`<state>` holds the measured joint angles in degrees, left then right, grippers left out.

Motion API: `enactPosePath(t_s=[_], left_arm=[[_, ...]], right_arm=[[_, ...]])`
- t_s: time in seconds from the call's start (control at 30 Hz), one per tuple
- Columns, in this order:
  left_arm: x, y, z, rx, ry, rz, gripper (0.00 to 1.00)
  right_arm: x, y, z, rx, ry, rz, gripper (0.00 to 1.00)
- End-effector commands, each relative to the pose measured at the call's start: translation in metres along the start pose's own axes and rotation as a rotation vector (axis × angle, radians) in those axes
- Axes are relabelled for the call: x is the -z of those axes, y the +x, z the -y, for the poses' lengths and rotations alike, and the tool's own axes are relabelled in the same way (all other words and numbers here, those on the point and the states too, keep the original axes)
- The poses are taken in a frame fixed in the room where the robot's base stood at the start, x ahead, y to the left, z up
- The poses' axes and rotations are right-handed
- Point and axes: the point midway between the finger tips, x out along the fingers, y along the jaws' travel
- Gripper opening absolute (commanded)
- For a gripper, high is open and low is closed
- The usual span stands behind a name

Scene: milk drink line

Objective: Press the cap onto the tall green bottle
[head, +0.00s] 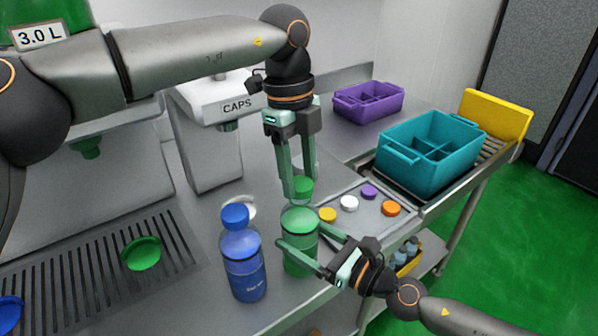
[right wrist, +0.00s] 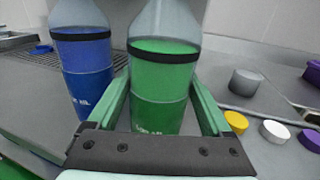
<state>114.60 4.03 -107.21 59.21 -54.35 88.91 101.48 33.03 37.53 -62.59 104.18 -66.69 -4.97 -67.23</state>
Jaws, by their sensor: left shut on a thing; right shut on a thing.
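The tall green bottle (head: 300,228) stands upright on the grey counter; it is clear with green liquid and a dark band, seen in the right wrist view (right wrist: 163,75). My right gripper (head: 301,234) is shut around its body, one finger on each side. My left gripper (head: 301,192) points straight down above the bottle, shut on the green cap (head: 302,185). The cap is upright, in line with the bottle's neck. I cannot tell whether it touches the mouth. The bottle's top is outside the right wrist view.
A capped blue bottle (head: 243,270) stands close left of the green one. A tray (head: 366,222) with several loose caps lies to the right. A teal crate (head: 428,150), a purple crate (head: 368,101) and the CAPS dispenser (head: 208,140) stand behind.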

Motion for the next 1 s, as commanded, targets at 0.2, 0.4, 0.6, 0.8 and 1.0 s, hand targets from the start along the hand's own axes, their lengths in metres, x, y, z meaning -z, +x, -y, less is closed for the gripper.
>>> enactPosePath(t_s=[0.2,0.4,0.6,0.8,1.0], left_arm=[[0.000,0.003,0.000,0.000,0.000,0.000,0.01],[-0.001,0.007,0.000,0.001,0.000,0.000,0.01],[-0.002,0.011,0.000,0.000,0.001,0.000,0.01],[-0.002,0.013,0.000,0.000,0.001,0.000,0.62],[-0.002,0.013,0.000,0.000,0.001,0.000,0.84]], right_arm=[[0.000,0.000,0.000,0.000,0.000,0.000,0.00],[0.000,0.000,0.000,0.000,0.000,0.000,0.00],[0.000,0.000,0.000,0.000,0.000,0.000,0.00],[0.000,0.000,0.000,0.000,0.000,0.000,0.00],[0.000,0.000,0.000,0.000,0.000,0.000,0.00]])
